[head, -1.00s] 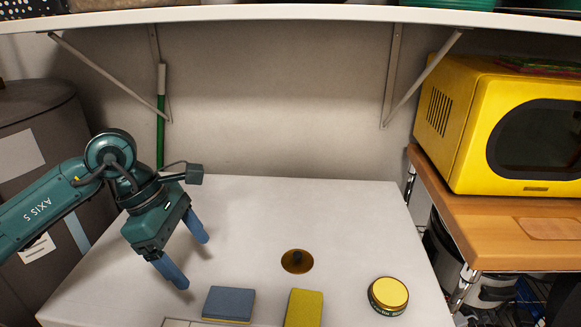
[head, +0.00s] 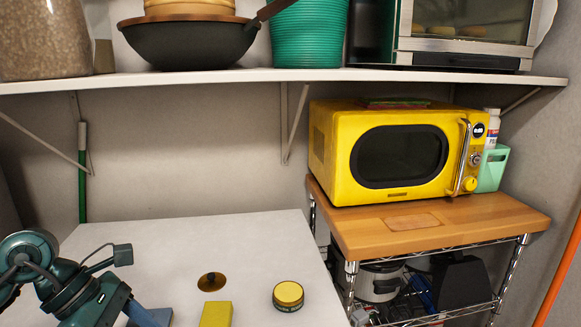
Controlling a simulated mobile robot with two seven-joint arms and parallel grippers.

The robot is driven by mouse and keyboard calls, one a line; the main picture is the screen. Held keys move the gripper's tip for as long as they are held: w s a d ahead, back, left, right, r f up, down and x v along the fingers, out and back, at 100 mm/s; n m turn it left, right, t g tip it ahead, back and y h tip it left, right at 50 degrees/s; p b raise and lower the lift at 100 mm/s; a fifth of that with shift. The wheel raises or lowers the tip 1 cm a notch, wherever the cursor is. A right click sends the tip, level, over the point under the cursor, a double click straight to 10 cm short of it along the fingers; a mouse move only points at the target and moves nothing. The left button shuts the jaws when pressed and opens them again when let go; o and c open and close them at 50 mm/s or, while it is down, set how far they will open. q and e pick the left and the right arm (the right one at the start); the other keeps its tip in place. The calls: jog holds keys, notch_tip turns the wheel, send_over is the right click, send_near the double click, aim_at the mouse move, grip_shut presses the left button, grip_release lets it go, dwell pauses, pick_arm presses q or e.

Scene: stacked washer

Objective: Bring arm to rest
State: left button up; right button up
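My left gripper (head: 122,316) is at the lower left of the head view, over the front left of the white top (head: 250,237). One blue finger shows; the rest of the gripper runs out of the picture, so its opening cannot be judged. A blue sponge (head: 163,315) shows partly behind that finger. A yellow sponge (head: 216,314) lies to its right on the white top. My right gripper is not in the picture.
A round jar with a yellow lid (head: 288,294) and a brown round fitting (head: 211,282) are on the white top. A yellow microwave (head: 400,150) stands on a wooden-topped wire cart (head: 450,222) at right. A shelf (head: 300,76) spans above. The back of the white top is clear.

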pick_arm(q)
jog(key=w+d+r+n+t+h+p, duration=0.1)
jog(key=d+r+n+t+h+p, duration=0.15)
jog(key=d+n+h, duration=0.85)
jog(key=w+a+f+n+t+y, duration=0.15)
jog(key=f+n+t+y, duration=0.5)
jog(key=n, duration=0.75)
jog(key=w+a+f+n+t+y, duration=0.15)
jog(key=f+n+t+y, duration=0.45)
jog(key=n, duration=0.9)
jog(key=s+d+f+n+g+y+p, duration=0.1)
jog(key=s+f+n+g+y, duration=0.1)
jog(key=s+f+n+g, duration=0.3)
jog(key=s+f+n, duration=0.3)
jog(key=s+f, duration=0.1)
jog(key=f, duration=0.3)
jog(key=shift+s+d+f, duration=0.25)
jog(key=shift+s+f, duration=0.05)
